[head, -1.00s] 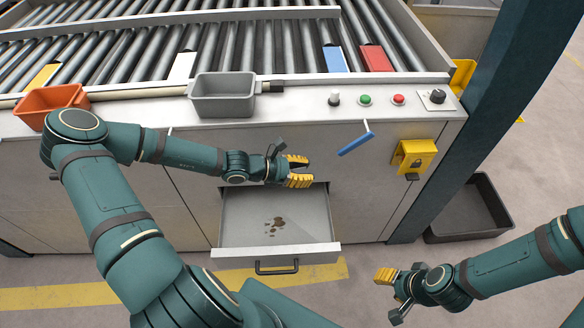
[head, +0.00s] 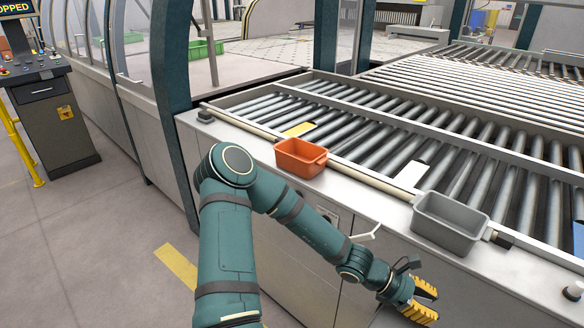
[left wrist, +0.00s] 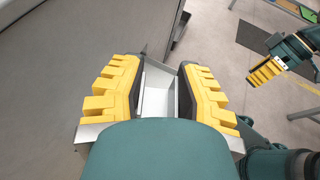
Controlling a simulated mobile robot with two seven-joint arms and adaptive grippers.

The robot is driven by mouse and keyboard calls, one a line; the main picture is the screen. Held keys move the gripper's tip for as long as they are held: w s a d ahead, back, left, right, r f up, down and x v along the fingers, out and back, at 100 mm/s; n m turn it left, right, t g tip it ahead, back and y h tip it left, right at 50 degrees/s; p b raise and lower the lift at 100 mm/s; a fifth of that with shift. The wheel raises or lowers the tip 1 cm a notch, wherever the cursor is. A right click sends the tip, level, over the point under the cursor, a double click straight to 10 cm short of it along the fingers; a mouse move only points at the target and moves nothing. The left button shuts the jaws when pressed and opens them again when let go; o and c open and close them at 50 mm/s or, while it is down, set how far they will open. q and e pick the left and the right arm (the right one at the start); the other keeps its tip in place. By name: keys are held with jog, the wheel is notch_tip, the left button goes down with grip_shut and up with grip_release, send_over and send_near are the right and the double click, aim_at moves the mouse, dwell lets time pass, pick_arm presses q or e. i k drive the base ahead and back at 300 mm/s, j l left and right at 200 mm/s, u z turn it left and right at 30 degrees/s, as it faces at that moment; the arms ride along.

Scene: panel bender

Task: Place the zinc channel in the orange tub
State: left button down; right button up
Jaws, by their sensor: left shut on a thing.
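The orange tub (head: 300,158) stands upright on the machine's front ledge in the head view, with no contents showing. My left gripper (head: 424,301) is low in front of the machine, to the right of the tub and below the ledge. In the left wrist view, my left gripper (left wrist: 157,82) is shut on the zinc channel (left wrist: 157,100), a pale grey folded metal piece between the yellow finger pads. The fingers partly hide it. My right gripper (left wrist: 266,73) shows at the upper right of the left wrist view; its jaw opening is unclear.
A grey tub (head: 451,222) stands on the ledge to the right of the orange one. Roller conveyor (head: 400,125) lies behind the ledge, with a yellow plate (head: 299,129) and a white plate (head: 411,174). A dark green post (head: 174,90) rises left of the ledge. A control console (head: 52,110) stands far left.

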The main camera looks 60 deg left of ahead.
aim_at(294, 169)
jog(key=j+u, duration=0.2)
jog(key=u, duration=0.95)
